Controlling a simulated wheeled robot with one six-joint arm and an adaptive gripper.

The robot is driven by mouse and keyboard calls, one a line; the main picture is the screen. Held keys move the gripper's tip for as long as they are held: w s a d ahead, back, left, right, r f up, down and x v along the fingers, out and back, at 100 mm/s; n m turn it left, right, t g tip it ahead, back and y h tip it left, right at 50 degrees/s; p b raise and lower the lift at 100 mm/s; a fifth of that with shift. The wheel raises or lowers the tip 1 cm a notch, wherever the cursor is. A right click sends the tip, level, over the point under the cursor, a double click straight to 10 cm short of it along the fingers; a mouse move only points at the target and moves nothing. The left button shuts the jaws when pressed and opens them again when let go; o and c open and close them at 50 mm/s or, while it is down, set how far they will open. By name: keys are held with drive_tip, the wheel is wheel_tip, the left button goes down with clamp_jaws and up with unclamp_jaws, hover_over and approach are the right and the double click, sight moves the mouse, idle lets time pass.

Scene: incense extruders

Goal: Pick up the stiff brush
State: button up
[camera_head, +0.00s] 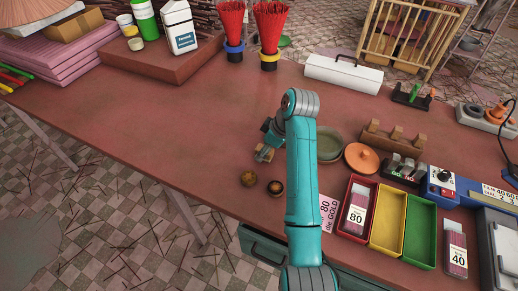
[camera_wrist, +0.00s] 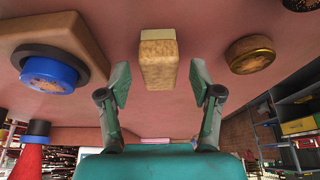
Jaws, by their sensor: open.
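A small block with a tan-brown body and a pale end, which looks like the stiff brush (camera_wrist: 158,62), lies on the red-brown table. In the head view the brush (camera_head: 264,154) is small and partly hidden by my gripper (camera_head: 269,143). In the wrist view my gripper (camera_wrist: 160,84) is open, with one teal finger on each side of the block's near end. Gaps show between the fingers and the block, and nothing is held. Whether the fingers are down at its height I cannot tell.
A green-grey dish (camera_head: 329,145) and an orange lid (camera_head: 362,158) are to the right, beyond my arm. Red, yellow and green trays (camera_head: 420,233) stand at the right front. The table's left middle is clear.

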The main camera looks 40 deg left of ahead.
drive_tip(key=shift+a+f, duration=0.1)
drive_tip(key=shift+f, duration=0.2)
clamp_jaws()
drive_tip(key=shift+r, duration=0.15)
